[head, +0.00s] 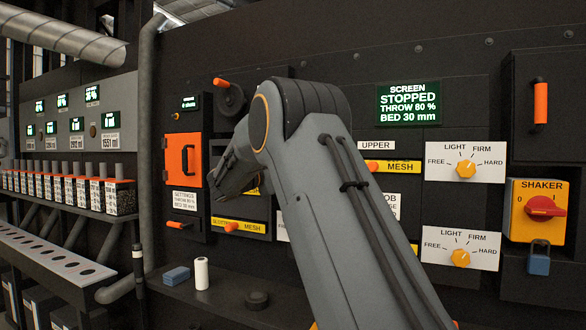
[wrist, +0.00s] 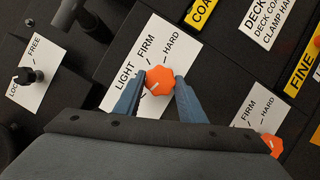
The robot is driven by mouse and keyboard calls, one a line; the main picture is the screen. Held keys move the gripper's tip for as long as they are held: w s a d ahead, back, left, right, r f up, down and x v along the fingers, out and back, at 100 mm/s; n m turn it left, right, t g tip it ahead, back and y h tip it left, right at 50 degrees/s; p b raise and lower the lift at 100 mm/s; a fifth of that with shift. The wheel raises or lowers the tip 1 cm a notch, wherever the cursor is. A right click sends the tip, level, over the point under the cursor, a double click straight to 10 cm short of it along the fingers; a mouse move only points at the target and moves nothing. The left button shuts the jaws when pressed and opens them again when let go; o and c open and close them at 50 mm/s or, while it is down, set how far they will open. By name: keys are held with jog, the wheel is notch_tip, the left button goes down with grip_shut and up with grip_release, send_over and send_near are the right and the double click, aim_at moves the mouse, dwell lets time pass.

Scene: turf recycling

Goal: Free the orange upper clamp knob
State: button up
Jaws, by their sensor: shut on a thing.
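In the wrist view, an orange clamp knob (wrist: 158,81) sits on a white plate (wrist: 152,38) marked LIGHT, FIRM and HARD. My gripper (wrist: 158,88) is shut on it, one blue finger on each side. A short pale mark on its face runs toward the lower left of the picture, away from HARD; the plate there is hidden by a finger. A second orange knob (wrist: 271,145) shows partly at the lower right, on its own plate. In the head view my gripper (head: 228,178) is at the left panel, and the arm hides the orange knobs.
A black knob (wrist: 28,75) on a LOCK/FREE plate is left in the wrist view. In the head view, a yellow upper knob (head: 466,168) and yellow lower knob (head: 461,257) are at the right. The green screen (head: 408,103) reads STOPPED. A shaker switch (head: 545,206) is far right.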

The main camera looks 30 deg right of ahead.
jog(key=shift+f, duration=0.1)
dwell(0.4)
jog(key=o, duration=1)
jog(key=shift+o, duration=0.2)
jog(key=shift+a, duration=0.1)
jog(key=b+v, duration=0.1)
jog(key=v, duration=0.6)
jog(key=shift+s+a, duration=0.25)
jog(key=shift+a, duration=0.05)
